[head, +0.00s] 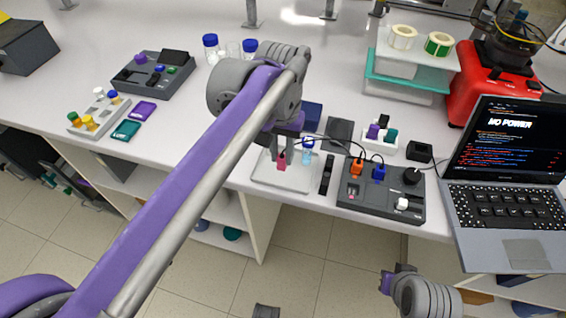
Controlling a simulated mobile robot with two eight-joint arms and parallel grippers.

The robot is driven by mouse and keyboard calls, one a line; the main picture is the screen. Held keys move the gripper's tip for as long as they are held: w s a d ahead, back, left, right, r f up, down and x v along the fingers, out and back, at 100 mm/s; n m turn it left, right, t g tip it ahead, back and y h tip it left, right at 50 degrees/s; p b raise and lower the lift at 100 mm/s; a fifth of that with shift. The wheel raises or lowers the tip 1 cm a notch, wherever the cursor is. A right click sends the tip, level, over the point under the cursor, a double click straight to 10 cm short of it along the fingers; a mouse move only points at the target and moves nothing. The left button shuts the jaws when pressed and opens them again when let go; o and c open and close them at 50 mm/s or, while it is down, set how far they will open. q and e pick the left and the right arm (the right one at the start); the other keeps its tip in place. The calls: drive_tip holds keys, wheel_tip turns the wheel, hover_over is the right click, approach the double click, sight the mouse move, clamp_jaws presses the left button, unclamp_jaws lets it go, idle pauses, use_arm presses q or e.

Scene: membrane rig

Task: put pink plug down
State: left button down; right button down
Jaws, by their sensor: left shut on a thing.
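The pink plug (282,163) shows at the tips of my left gripper (284,154), which is shut on it. It is over the white tray (267,181) at the bench's front edge; I cannot tell whether it touches the tray. A clear vial with a blue band (307,153) stands just right of the gripper. My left arm hides part of the bench behind. My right gripper (386,284) is low at the bottom right, in front of the bench, and its jaws are not clear.
A grey control box (384,205) with an orange plug (357,168) and a blue plug (379,172) is right of the tray, with dark cables nearby. A black strip (327,175) lies between them. A laptop (510,215) is far right.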

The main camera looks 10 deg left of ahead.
sight(282, 165)
use_arm(q)
drive_tip(key=shift+w+f, duration=0.15)
drive_tip(key=shift+f, duration=2.05)
drive_tip(key=shift+f+b, duration=0.2)
drive_tip(key=shift+b, duration=0.15)
drive_tip(key=c, duration=0.7)
unclamp_jaws()
wheel_tip(282, 165, up, 12)
drive_tip(key=shift+r+p, duration=0.25)
drive_tip(key=shift+p, duration=0.65)
drive_tip(key=s+a+f+t, duration=0.2)
drive_tip(key=s+f, duration=0.5)
drive_tip(key=f, duration=0.4)
drive_tip(key=s+a+f+t, duration=0.3)
drive_tip(key=s+f, duration=0.5)
drive_tip(key=f, duration=0.3)
drive_tip(key=shift+s+a+f, duration=0.2)
drive_tip(key=shift+s+a, duration=0.1)
drive_tip(key=shift+a, duration=0.5)
